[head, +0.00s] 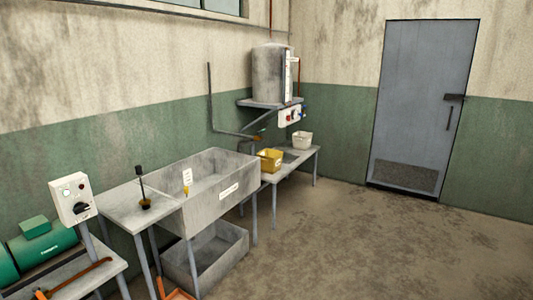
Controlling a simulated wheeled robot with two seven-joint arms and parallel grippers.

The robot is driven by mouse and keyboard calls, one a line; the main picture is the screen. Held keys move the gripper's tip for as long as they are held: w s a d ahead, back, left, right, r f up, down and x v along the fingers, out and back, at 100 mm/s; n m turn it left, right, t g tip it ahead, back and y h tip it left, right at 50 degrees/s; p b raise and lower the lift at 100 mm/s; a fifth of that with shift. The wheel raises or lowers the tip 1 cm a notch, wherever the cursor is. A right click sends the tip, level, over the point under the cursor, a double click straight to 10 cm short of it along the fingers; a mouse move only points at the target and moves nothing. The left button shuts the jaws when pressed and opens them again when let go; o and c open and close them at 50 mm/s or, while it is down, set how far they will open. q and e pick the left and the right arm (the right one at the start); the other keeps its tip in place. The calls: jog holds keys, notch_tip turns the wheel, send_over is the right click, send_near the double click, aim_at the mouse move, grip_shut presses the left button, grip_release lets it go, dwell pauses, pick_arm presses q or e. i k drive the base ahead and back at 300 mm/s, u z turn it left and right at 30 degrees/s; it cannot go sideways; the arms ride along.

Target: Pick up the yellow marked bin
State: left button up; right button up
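A yellow bin (268,160) sits on a low grey table (277,176) against the left wall, just past a large sink. It looks like a small open-topped tub; its marking is too small to read. A white bin (302,141) stands farther back on the same table, apart from the yellow one. Neither of my grippers shows in the head view, and the yellow bin is some distance away.
A grey sink basin (222,193) on legs stands before the bin table. A metal tank (271,73) on a shelf (268,103) hangs above it. A control box (73,199) and green machine (37,245) are near left. The floor (370,235) is clear toward the door (421,105).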

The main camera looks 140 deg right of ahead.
aim_at(271, 159)
jog(key=z, duration=4.75)
